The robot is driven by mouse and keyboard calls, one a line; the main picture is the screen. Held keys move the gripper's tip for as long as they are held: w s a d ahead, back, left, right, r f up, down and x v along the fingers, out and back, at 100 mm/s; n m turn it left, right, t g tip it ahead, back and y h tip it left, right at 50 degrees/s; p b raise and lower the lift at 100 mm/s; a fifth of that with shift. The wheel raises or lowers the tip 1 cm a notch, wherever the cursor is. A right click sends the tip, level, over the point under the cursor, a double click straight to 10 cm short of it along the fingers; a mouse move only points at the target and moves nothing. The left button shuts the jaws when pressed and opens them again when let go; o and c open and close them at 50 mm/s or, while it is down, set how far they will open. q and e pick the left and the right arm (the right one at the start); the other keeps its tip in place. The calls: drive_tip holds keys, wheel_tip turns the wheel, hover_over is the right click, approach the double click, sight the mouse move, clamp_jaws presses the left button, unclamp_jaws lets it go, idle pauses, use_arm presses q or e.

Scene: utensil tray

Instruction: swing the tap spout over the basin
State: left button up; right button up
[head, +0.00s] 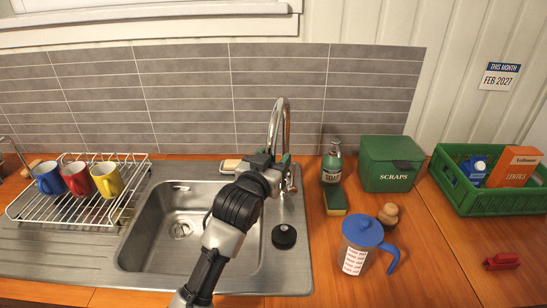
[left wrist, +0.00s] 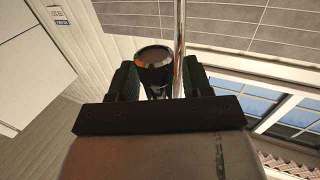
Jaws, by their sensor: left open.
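The chrome tap (head: 283,108) stands at the right rear of the sink, and its spout arches up and comes down behind my left gripper (head: 268,160). The spout's lower end is hidden there in the head view. The steel basin (head: 160,248) is to the left of the tap, with its drain showing. In the left wrist view the open fingers of my left gripper (left wrist: 160,82) stand either side of a dark round end with a shiny rim, and a chrome pipe (left wrist: 179,35) runs beside it. I cannot tell whether the fingers touch it. My right gripper is not in view.
A soap bottle (head: 332,160), a sponge (head: 335,202) and a green scraps box (head: 391,160) stand right of the tap. A blue-lidded jug (head: 357,245) is in front. A black stopper (head: 284,237) lies on the sink's right rim. A rack (head: 75,208) with mugs stands left.

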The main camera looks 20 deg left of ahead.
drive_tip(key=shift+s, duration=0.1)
use_arm(q)
drive_tip(key=shift+c, duration=0.7)
clamp_jaws()
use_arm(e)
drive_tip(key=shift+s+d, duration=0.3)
